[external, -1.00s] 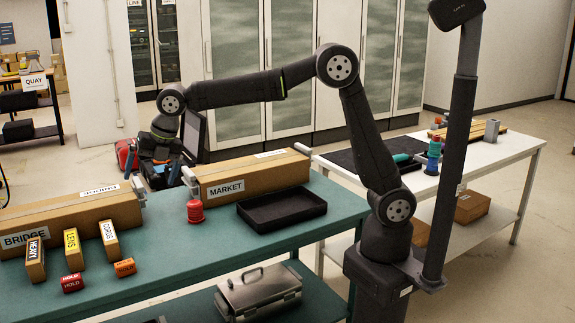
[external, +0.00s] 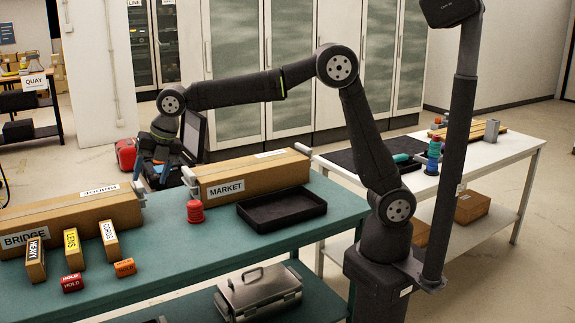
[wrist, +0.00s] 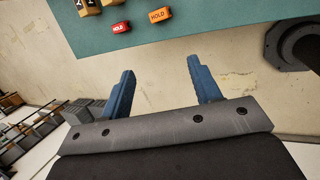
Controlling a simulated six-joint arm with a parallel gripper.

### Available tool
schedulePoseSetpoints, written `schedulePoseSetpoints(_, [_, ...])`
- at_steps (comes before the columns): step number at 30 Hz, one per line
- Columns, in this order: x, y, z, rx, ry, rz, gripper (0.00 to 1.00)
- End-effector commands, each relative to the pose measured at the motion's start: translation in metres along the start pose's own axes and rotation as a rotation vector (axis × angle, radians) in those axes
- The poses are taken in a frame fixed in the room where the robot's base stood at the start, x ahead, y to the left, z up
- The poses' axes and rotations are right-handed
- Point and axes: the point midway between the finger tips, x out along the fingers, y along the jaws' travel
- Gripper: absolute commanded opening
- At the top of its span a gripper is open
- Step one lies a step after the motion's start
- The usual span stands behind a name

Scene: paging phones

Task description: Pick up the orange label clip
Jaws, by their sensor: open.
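The orange label clip (external: 125,267), marked HOLD, lies on the green table in front of the small upright boxes. It also shows at the top of the wrist view (wrist: 158,15). A red clip (external: 73,283), also marked HOLD, lies to its left; it shows in the wrist view too (wrist: 121,27). My gripper (wrist: 160,72) has two blue fingers spread wide with nothing between them. In the wrist view, bare floor shows between the fingertips and the table edge lies beyond them. In the external view my gripper hangs behind the cardboard boxes, its fingertips partly hidden.
Long boxes labelled BRIDGE (external: 75,218) and MARKET (external: 250,180) stand along the green table (external: 200,255). Small boxes, including LENS (external: 73,250), stand near the clips. A red spool (external: 195,211) and black tray (external: 282,209) are to the right.

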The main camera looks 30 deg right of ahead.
Motion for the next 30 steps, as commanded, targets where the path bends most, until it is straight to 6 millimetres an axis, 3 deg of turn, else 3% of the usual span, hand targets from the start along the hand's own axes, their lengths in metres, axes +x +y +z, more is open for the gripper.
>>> schedulePoseSetpoints(8, [0.001, 0.0, 0.0, 0.004, 0.001, 0.0, 0.55])
schedulePoseSetpoints(13, [0.017, -0.001, 0.006, 0.146, 0.025, -0.006, 0.55])
schedulePoseSetpoints(24, [0.109, -0.012, 0.037, 1.056, 0.157, -0.074, 0.55])
schedulePoseSetpoints(30, [0.141, -0.019, 0.049, 1.402, 0.198, -0.12, 0.55])
